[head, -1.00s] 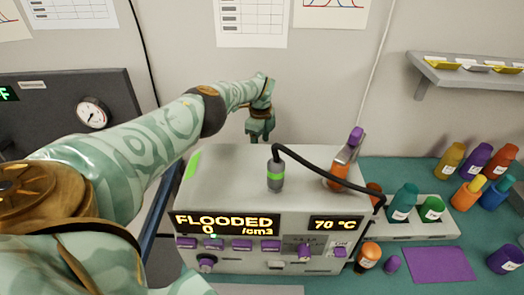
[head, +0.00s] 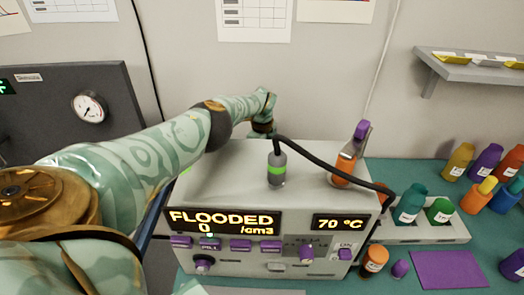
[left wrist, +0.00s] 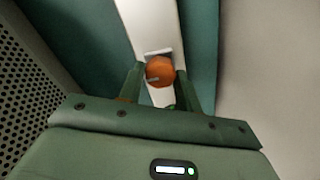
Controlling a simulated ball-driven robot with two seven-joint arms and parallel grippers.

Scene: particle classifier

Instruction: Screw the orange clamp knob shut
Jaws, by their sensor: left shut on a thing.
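The orange clamp knob (left wrist: 160,71) is faceted and round, with a small light mark on its face. It sits on a white strip (left wrist: 150,22) in the left wrist view. My left gripper (left wrist: 159,78) has one finger on each side of the knob and is shut on it. In the head view my left gripper (head: 263,130) is at the back edge of the grey classifier (head: 225,175). The classifier's body hides its fingertips and the knob there. My right gripper is not in view.
The classifier's display (head: 222,222) reads FLOODED, 0 /cm3. A black hose (head: 330,168) arches over its top from a grey sensor with a green band (head: 277,170). A perforated grey panel (left wrist: 25,85) is left of my gripper.

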